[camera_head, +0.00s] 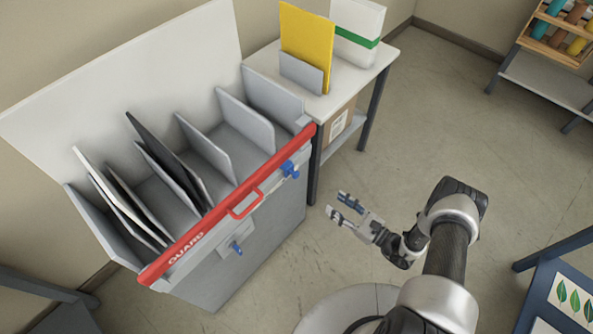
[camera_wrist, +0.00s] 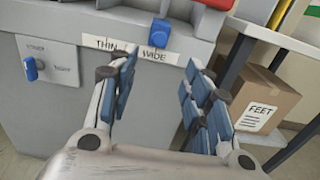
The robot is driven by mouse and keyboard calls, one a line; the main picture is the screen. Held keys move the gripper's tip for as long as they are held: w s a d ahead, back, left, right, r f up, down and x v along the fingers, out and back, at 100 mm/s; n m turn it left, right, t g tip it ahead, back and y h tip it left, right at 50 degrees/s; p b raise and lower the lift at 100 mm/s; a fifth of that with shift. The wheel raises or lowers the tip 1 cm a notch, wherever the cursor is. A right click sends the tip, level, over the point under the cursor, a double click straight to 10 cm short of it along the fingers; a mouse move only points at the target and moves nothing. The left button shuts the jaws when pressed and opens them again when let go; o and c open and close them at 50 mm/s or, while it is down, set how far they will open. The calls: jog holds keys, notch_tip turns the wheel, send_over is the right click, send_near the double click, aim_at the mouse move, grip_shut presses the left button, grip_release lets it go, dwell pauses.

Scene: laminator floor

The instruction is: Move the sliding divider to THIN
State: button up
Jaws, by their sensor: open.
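A blue knob (camera_wrist: 160,32) sits at the WIDE end of a label strip (camera_wrist: 130,49) on the grey machine's front. THIN is printed on the strip's left part, WIDE on its right. The knob also shows in the head view (camera_head: 289,169), near the right end of the red guard bar. My gripper (camera_head: 342,203) is open and empty, in front of the machine and apart from it. In the wrist view its blue-padded fingers (camera_wrist: 160,82) point toward the strip, with the knob beyond the gap. Grey upright plates (camera_head: 205,148) stand in the machine; which one the knob moves cannot be told.
A red guard bar (camera_head: 232,204) marked GUARD, with a handle, runs along the machine's front top edge. Another blue knob (camera_wrist: 29,68) is on a plate further left. A side table (camera_head: 352,82) with a cardboard box (camera_wrist: 264,103) below stands right. Open floor lies around my arm.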

aim_at(298, 176)
jog(key=b+x, duration=0.3)
jog(key=x, duration=1.4)
jog(key=shift+a, duration=0.15)
jog(key=shift+c, duration=0.4)
grip_shut()
